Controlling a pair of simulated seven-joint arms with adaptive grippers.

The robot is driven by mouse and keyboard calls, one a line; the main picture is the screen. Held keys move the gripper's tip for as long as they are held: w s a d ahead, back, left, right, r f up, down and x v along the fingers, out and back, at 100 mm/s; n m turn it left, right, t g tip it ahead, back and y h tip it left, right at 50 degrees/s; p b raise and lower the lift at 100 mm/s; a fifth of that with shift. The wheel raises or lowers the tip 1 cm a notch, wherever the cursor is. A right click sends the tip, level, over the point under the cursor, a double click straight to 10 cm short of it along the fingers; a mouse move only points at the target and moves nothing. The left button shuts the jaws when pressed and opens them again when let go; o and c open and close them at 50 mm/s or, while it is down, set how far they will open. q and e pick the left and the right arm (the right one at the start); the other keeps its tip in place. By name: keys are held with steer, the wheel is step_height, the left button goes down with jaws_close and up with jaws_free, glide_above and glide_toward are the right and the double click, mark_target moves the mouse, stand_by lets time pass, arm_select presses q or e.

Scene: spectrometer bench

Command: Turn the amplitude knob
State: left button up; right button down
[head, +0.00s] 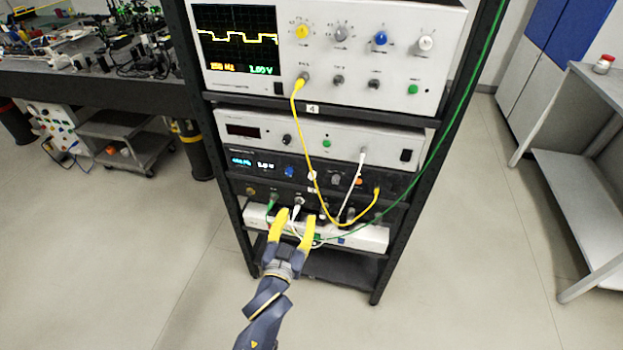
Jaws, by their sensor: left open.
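The dark generator (262,163) with a lit blue display sits in the rack below two pale instruments. Its front carries a blue knob (290,171), a white knob (311,176), a grey knob (336,180) and an orange part (359,182). The labels are too small to read, so I cannot tell which one is the amplitude knob. My left gripper (294,217) has yellow fingers spread apart, pointing up at the rack. My right gripper is out of view.
An oscilloscope (330,65) with a yellow trace tops the rack. A yellow cable (304,135), a white cable (355,185) and a green cable (440,150) hang across the rack front. An optics bench (90,75) stands left, a grey shelf (575,190) right. The floor between is clear.

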mark_target(311, 177)
arm_select(q)
steer(key=x, duration=1.5)
steer(key=shift+w+d, duration=0.2)
steer(key=shift+w, duration=0.15)
steer(key=shift+c, duration=0.2)
jaws_close()
